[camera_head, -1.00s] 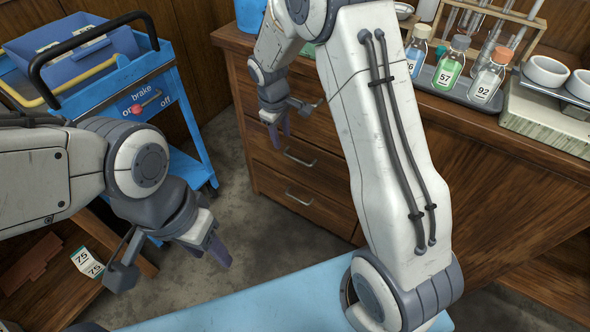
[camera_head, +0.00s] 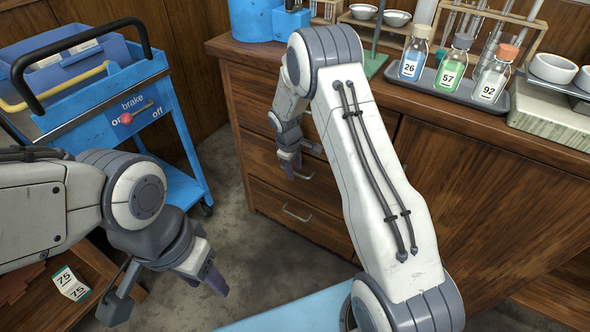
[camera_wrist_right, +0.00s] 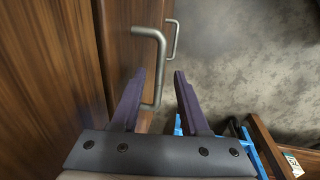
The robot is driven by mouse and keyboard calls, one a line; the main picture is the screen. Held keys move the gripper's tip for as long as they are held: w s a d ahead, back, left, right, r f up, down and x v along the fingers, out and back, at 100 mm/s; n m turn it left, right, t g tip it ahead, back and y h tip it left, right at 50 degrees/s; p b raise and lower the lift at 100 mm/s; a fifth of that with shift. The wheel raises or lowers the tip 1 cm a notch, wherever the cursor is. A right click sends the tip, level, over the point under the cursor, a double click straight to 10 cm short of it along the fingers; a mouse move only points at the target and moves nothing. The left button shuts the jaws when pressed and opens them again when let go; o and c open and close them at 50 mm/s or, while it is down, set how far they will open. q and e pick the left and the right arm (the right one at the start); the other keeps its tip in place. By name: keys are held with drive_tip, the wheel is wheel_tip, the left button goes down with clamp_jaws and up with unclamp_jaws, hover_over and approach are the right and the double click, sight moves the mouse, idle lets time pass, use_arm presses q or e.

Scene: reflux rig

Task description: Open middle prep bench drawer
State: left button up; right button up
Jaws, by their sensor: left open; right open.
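The prep bench (camera_head: 440,150) has a stack of wooden drawers at its left end, all looking shut. The middle drawer (camera_head: 262,165) has a metal bar handle, partly hidden behind my right gripper (camera_head: 289,163) in the head view. In the right wrist view, my right gripper (camera_wrist_right: 160,73) is open. The nearer handle (camera_wrist_right: 161,65), seemingly the middle drawer's, shows between its fingers, closer to the left finger; I cannot tell whether they touch. The lower drawer's handle (camera_head: 297,213) also shows beyond it in the wrist view (camera_wrist_right: 173,38). My left gripper (camera_head: 207,280) is open and empty, away from the bench.
A blue cart (camera_head: 110,110) with a brake lever stands left of the bench. Labelled bottles stand in a tray (camera_head: 455,97) on the bench top. A low wooden shelf (camera_head: 70,300) is at lower left. The floor before the drawers is clear.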

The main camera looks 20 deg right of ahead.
clamp_jaws()
idle(1.4)
